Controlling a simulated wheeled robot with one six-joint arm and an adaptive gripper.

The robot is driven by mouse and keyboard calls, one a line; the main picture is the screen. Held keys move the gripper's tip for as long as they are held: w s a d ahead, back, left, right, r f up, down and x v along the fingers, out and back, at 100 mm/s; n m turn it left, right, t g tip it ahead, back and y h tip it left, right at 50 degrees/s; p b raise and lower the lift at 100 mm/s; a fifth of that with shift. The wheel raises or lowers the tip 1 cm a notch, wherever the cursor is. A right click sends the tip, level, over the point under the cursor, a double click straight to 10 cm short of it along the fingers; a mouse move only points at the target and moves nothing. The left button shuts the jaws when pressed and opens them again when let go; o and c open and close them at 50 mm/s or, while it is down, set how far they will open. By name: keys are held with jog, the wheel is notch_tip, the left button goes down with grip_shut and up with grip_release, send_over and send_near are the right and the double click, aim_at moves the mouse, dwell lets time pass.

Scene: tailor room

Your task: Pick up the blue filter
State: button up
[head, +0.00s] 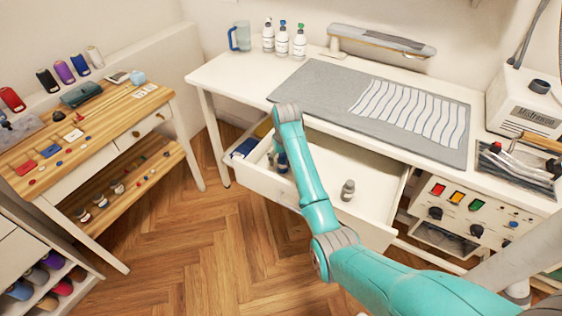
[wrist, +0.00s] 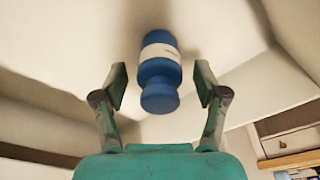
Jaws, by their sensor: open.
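The blue filter (wrist: 159,92) is a small dark blue cylinder with a white label band and a narrower end. In the wrist view it stands out between the two fingers of my gripper (wrist: 161,78), with a gap on each side. My gripper is open and does not visibly touch it. In the head view a small blue piece (head: 283,166) that seems to be the filter shows in the open white drawer (head: 318,160), beside my arm. My gripper is mostly hidden there behind my arm.
A grey bottle-like item (head: 347,190) stands in the drawer to the right. A blue box (head: 245,147) lies at its left end. The white table (head: 228,86) with a grey mat (head: 308,85) overhangs the drawer. Wooden shelves (head: 105,115) stand at left, with clear floor between.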

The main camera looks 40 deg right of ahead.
jog(key=c, duration=1.3)
jog(key=shift+o, duration=0.2)
